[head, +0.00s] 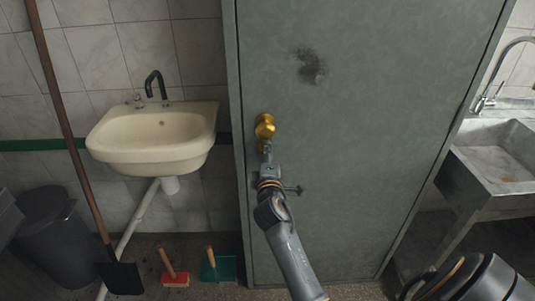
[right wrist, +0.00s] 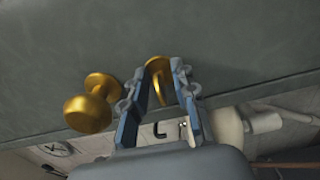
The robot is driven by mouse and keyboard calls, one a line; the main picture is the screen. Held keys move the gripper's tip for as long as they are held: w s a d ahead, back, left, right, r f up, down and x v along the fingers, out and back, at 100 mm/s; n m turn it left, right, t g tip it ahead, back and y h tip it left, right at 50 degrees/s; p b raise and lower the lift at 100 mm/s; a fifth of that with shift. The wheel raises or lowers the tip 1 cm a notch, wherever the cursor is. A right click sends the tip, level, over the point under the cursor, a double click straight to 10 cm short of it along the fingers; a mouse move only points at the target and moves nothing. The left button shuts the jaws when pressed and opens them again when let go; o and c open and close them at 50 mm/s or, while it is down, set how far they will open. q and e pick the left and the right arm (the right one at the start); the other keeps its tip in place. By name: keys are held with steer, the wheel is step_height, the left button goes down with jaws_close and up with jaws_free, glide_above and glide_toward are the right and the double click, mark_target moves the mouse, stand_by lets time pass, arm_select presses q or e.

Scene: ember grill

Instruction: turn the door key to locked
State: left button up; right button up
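The grey door (head: 350,130) fills the middle of the head view. A round gold knob (head: 265,127) sits near its left edge, and the knob also shows in the right wrist view (right wrist: 88,110). Below the knob, the gold key (right wrist: 158,85) sits at the door face between the fingers of my right gripper (right wrist: 160,72). The fingers stand on both sides of the key, with a gap visible beside it. The right gripper also shows in the head view (head: 267,160), mostly hiding the key there.
A cream washbasin (head: 155,140) hangs left of the door. A long-handled tool (head: 75,130), a dark bin (head: 58,235), a red brush (head: 174,278) and a green dustpan (head: 219,266) stand below. A metal sink (head: 495,160) is at the right.

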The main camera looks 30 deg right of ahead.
steer(key=v, duration=0.7)
steer(key=shift+s, duration=0.25)
steer(key=shift+a, duration=0.1)
